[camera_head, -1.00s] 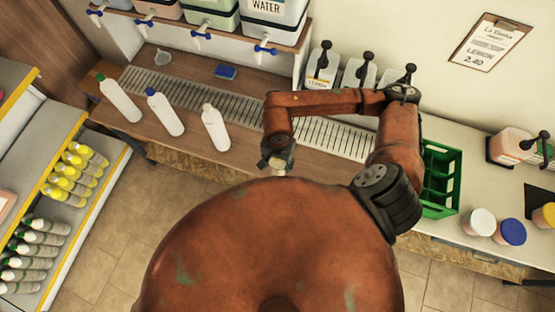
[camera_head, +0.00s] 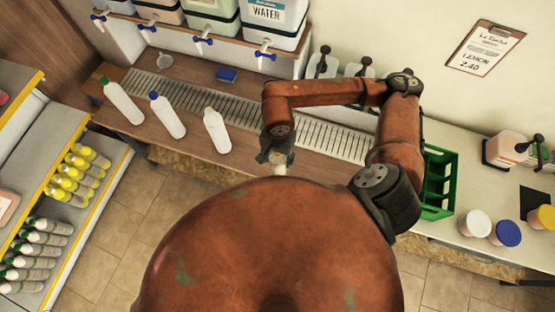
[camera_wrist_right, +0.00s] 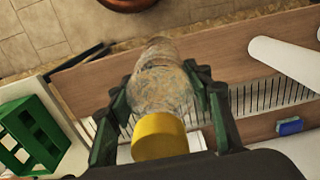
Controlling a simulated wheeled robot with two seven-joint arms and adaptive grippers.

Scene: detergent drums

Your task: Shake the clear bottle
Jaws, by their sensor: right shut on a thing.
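The clear bottle (camera_wrist_right: 160,85) with a yellow cap (camera_wrist_right: 159,136) is between the fingers of my right gripper (camera_wrist_right: 165,100) in the right wrist view. The gripper is shut on it and holds it in front of the counter edge. In the head view my right gripper (camera_head: 275,156) hangs at the end of the bent arm, with a small pale part of the bottle (camera_head: 277,168) showing below it. My body hides the rest of the bottle there. My left gripper is not in view.
Three white bottles, with green, blue and white caps (camera_head: 217,131), stand left on the wooden counter (camera_head: 190,148) beside a drain grate (camera_head: 316,135). A blue sponge (camera_head: 226,75) lies behind. A green crate (camera_head: 440,182) stands right. Drums with taps (camera_head: 266,50) line the back shelf.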

